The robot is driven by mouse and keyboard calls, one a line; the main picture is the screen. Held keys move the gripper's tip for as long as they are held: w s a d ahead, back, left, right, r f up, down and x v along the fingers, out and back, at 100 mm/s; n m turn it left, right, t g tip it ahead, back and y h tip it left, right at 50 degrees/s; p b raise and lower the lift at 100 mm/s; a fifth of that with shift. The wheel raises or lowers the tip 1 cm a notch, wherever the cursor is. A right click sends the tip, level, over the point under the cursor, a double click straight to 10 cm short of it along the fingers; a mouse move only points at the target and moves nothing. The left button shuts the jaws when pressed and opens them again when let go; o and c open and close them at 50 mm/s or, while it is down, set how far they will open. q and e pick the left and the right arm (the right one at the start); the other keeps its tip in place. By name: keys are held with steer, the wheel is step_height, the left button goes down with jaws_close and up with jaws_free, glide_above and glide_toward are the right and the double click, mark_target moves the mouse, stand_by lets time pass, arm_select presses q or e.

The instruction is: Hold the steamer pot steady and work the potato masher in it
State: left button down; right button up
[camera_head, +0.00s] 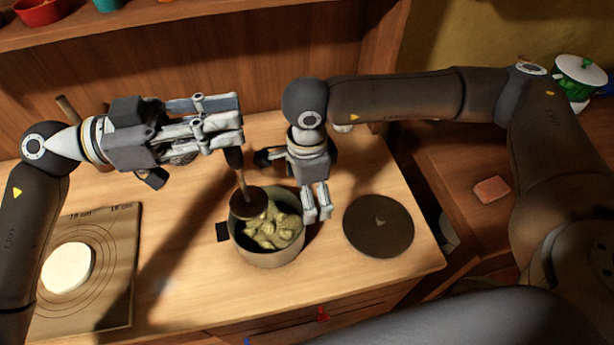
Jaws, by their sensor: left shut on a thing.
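The steamer pot (265,257) stands on the wooden counter with yellowish chunks (272,230) in it; its left handle (222,232) shows. The potato masher (248,203) has a dark round head over the pot's back left part; I cannot tell whether it touches the chunks. Its thin shaft leans slightly up to a dark grip. My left gripper (238,124) is shut on the masher's grip, above and left of the pot. My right gripper (318,207) points down at the pot's right rim, hiding the right handle area; I cannot tell whether it grips it.
A dark round lid (379,228) lies right of the pot. A marked board (116,290) with a white round of dough (67,268) lies at left. A reddish block (492,190) is on the right counter. A shelf with bowls runs along the top. The counter front of the pot is clear.

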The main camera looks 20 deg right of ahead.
step_height(320, 180, down, 7)
steer(key=shift+f, duration=0.1)
stand_by(0.3)
steer(key=shift+c, duration=0.4)
steer(key=shift+s, duration=0.1)
jaws_close()
